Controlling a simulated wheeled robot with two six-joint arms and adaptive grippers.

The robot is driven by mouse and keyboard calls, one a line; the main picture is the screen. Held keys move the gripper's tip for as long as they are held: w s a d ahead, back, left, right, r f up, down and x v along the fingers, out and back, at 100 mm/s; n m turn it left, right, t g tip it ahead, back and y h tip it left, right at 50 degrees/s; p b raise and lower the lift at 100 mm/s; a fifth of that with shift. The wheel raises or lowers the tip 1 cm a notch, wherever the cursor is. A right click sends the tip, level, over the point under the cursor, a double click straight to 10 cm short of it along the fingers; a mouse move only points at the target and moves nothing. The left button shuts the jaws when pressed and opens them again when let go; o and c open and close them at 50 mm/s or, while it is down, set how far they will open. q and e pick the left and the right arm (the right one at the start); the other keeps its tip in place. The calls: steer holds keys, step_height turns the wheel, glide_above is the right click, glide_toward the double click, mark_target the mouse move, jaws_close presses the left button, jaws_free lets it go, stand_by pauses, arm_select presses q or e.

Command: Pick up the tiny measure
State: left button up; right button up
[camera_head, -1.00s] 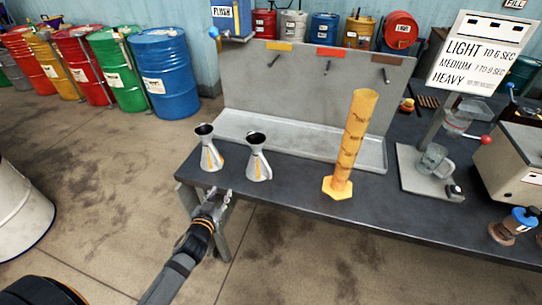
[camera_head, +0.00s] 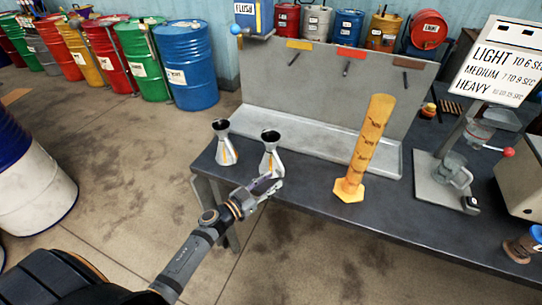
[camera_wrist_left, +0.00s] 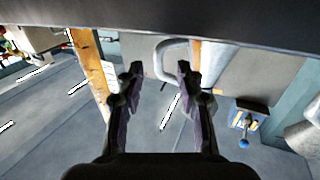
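Two small metal cone-shaped measures with dark mouths and orange stripes stand upright on the dark bench, the left measure (camera_head: 227,152) and the right measure (camera_head: 270,156). They look much alike; no label reads "tiny". My left gripper (camera_head: 268,186) is at the foot of the right measure, on its near side, partly covering it. In the left wrist view the gripper (camera_wrist_left: 160,75) is open, with a gap between its fingers. A grey loop handle (camera_wrist_left: 159,50) shows just beyond the fingertips, not gripped. My right gripper is not in view.
A tall yellow graduated cylinder (camera_head: 367,150) stands right of the measures. A grey backboard (camera_head: 335,85) with taps rises behind. A clear jug (camera_head: 453,170) sits under the sign stand farther right. The bench front between gripper and cylinder is clear.

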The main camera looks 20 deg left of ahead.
mark_target(281, 174)
arm_select(q)
steer(key=shift+w+d, duration=0.25)
steer(key=shift+w, duration=0.05)
steer(key=x, duration=0.2)
steer(key=p+x, duration=0.1)
steer(key=x, duration=0.1)
steer(key=shift+w+d+r, duration=0.15)
steer(key=shift+w+r, duration=0.05)
steer(key=shift+w, duration=0.1)
steer(key=shift+w+d+f, duration=0.1)
steer(key=shift+w+d, duration=0.05)
steer(key=shift+w, duration=0.05)
steer(key=shift+s, duration=0.1)
steer(key=shift+c, duration=1)
jaws_close()
